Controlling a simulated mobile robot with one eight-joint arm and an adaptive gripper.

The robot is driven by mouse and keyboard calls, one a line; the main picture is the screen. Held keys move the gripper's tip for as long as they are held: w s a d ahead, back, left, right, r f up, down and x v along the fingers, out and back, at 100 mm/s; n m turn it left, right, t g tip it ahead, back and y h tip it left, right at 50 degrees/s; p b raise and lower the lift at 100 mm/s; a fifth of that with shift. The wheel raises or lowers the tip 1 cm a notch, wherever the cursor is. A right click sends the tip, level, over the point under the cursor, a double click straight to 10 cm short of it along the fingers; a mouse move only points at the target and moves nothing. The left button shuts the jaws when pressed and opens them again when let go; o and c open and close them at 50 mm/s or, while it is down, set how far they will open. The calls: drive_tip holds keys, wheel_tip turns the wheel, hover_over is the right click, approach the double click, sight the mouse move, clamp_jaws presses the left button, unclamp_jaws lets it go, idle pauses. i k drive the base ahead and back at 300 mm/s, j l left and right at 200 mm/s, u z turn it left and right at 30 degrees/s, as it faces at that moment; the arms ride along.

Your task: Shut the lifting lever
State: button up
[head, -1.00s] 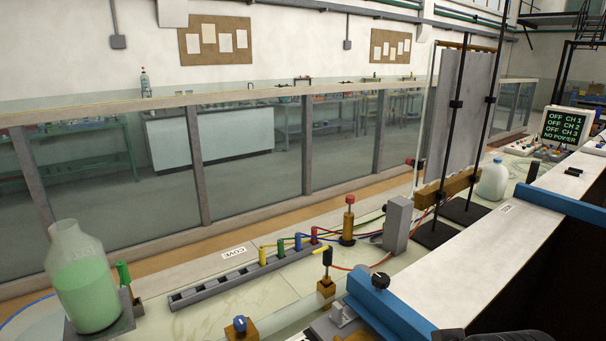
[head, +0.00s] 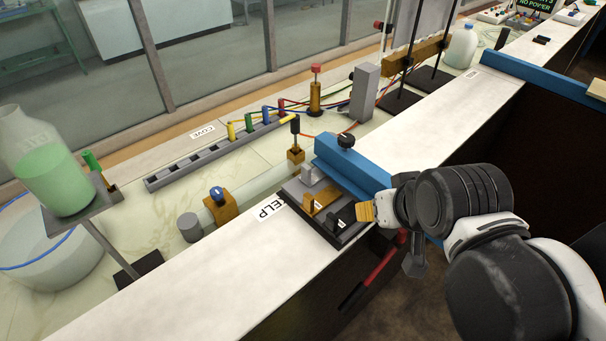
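A dark plate (head: 349,233) on the white ledge carries small levers: a tan one (head: 318,203) and a black one (head: 337,218). Their labels are too small to read. A red-handled lever (head: 384,260) slants down the dark front below the ledge. I cannot tell which of these is the lifting lever. My gripper (head: 364,211) shows tan-tipped fingers pointing left, close to the right end of the plate beside the black lever. I cannot tell whether it touches anything or how far apart its fingers are.
A blue beam (head: 350,172) with a black knob crosses just behind the gripper. A brass block with a blue knob (head: 217,200) sits on a pipe left of the plate. A bottle of green liquid (head: 45,165) stands far left. The ledge at front left is clear.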

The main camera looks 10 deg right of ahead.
sight(350, 301)
drive_tip(key=k, duration=1.95)
drive_tip(key=j+z, duration=0.05)
drive_tip(key=j, duration=0.1)
